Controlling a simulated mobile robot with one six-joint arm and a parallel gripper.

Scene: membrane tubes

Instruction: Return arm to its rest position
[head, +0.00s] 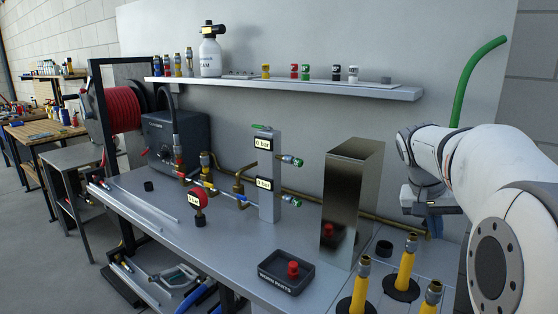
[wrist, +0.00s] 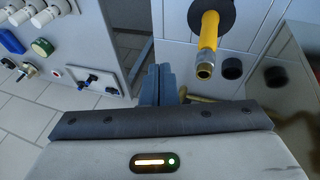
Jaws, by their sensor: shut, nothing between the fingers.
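My white arm reaches in from the right of the head view, its wrist bent down. My gripper (head: 433,226) points downward there, to the right of the tall metal box, partly hidden by my arm. In the wrist view my gripper (wrist: 158,82) shows its two blue-grey fingers together at the centre, with nothing between them. A yellow tube (wrist: 209,38) with a brass end and black base appears just right of the fingers, apart from them.
Yellow tubes (head: 405,263) on black bases stand at the bench's front right. A shiny metal box (head: 351,190) stands left of my gripper. A black tray (head: 276,283) holds a red part (head: 293,269). A shelf (head: 290,84) with bottles and small fittings runs along the wall.

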